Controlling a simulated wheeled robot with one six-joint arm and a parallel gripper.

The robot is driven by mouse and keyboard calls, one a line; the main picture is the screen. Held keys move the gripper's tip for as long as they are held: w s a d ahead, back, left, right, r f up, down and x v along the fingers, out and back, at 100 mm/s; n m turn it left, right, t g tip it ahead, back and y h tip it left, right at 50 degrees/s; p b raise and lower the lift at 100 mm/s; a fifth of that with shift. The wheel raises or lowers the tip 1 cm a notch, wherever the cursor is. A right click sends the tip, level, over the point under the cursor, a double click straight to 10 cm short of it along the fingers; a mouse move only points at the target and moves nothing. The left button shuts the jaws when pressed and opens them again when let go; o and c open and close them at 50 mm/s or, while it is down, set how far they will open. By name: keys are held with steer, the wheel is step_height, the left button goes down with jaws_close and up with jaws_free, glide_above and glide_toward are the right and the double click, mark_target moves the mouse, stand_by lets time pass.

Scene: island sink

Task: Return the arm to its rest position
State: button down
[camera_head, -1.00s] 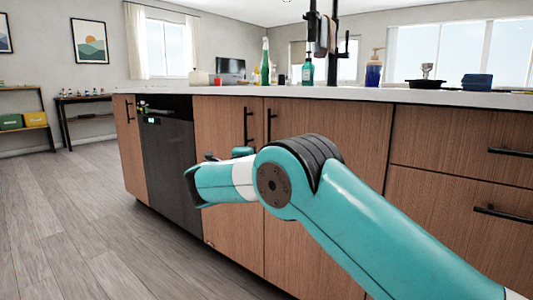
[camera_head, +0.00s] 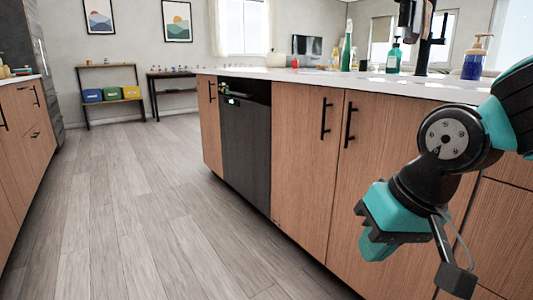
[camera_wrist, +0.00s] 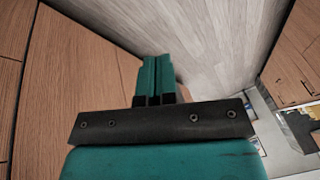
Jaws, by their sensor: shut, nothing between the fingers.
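My arm is bent at the right side of the head view, in front of the wooden cabinet doors. My gripper (camera_head: 378,247) is at its lower end, low beside the island front, and holds nothing. In the wrist view, my gripper (camera_wrist: 158,78) shows its two teal fingers side by side and closed together, with nothing between them. Part of my upper arm is cut off by the right edge of the head view.
The island (camera_head: 310,150) with a dark dishwasher (camera_head: 246,140) runs close along my right. Bottles, including a green spray bottle (camera_head: 347,48), stand on its white counter. Wooden floor (camera_head: 130,210) is clear at left. Another cabinet (camera_head: 22,140) stands far left.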

steer(key=s+n+g, duration=0.2)
steer(key=s+n, duration=0.2)
steer(key=s, duration=0.6)
step_height(320, 180, up, 38)
steer(key=p, duration=3.8)
steer(key=shift+s+n+g+y+p, duration=0.3)
steer(key=shift+s+n+y, duration=0.05)
steer(key=shift+n+y, duration=0.05)
